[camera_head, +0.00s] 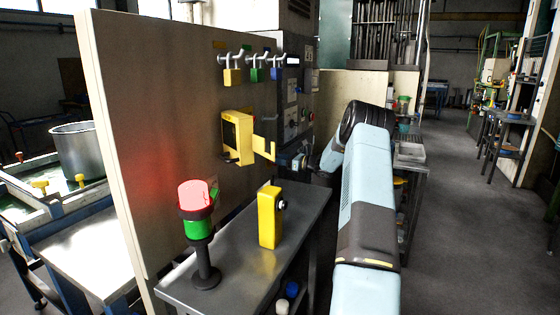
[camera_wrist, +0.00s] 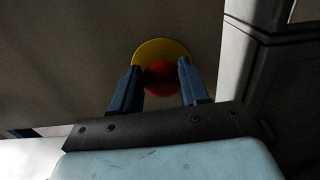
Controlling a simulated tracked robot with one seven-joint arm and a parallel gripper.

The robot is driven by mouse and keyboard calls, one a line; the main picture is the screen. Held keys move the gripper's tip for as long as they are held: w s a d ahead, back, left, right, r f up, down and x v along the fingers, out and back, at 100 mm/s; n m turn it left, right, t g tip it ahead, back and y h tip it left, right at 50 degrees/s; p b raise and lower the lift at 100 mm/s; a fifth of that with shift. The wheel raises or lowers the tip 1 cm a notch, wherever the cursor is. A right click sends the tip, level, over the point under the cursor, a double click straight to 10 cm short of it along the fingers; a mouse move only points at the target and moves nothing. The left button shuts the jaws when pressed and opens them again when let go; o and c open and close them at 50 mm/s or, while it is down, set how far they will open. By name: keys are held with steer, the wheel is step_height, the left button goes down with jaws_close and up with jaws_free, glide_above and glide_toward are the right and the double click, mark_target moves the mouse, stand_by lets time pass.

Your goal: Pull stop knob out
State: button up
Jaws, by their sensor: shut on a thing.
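The stop knob (camera_wrist: 162,80) is a red round button in front of a yellow round plate (camera_wrist: 160,48) in the wrist view. My gripper (camera_wrist: 161,72) has its two blue fingers on either side of the knob and is shut on it. In the head view my gripper (camera_head: 286,160) is at the far end of my arm, close to the upright panel. The knob is hidden there behind my arm and the yellow parts.
A yellow case (camera_head: 238,138) with an open flap is on the panel (camera_head: 160,110), below several padlocks (camera_head: 254,75). A red-lit signal lamp (camera_head: 196,205) and a yellow box (camera_head: 268,216) stand on the metal table (camera_head: 235,262).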

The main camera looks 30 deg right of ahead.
jaws_close()
steer(key=shift+v, duration=0.8)
steer(key=shift+d, duration=0.1)
steer(key=o, duration=0.8)
jaws_free()
steer(key=v, duration=1.3)
steer(key=shift+s+d, duration=0.25)
steer(key=shift+s, duration=0.1)
steer(key=shift+f, duration=0.1)
